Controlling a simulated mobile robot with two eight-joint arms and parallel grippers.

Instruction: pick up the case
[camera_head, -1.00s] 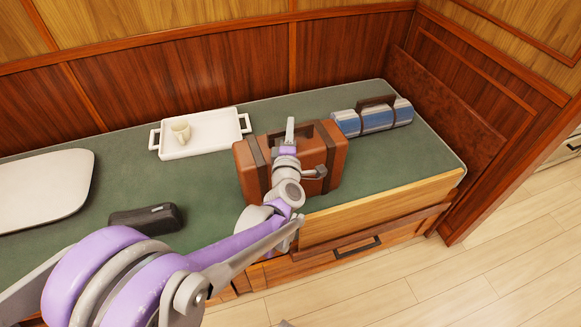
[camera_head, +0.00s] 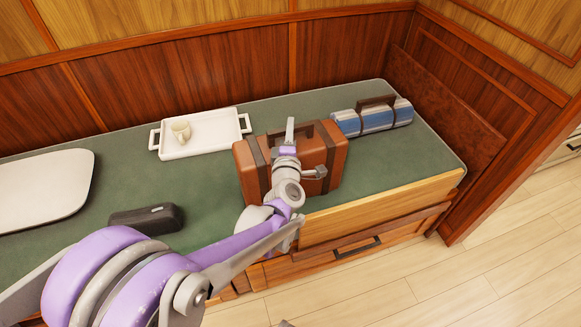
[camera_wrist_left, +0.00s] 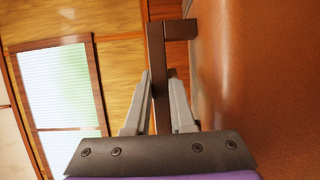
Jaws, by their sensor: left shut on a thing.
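The case, a brown leather suitcase (camera_head: 322,160) with dark straps, stands upright on the green bunk near its front edge in the head view. My left gripper (camera_head: 290,132) is at the top of the case, at its dark handle. In the left wrist view, the fingers (camera_wrist_left: 160,95) are on either side of the dark handle bar (camera_wrist_left: 157,75), shut on it. The case's brown side (camera_wrist_left: 250,70) fills the right of that view. My left arm hides part of the case's front. The head view does not clearly show whether the case's base touches the bunk. My right gripper is not in view.
A blue-silver roll (camera_head: 377,118) with a dark handle lies right of the case. A white tray (camera_head: 205,147) holding a cup (camera_head: 181,130) is behind left. A small black box (camera_head: 147,218) and a pale board (camera_head: 45,188) lie left. The bunk's right front corner is clear.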

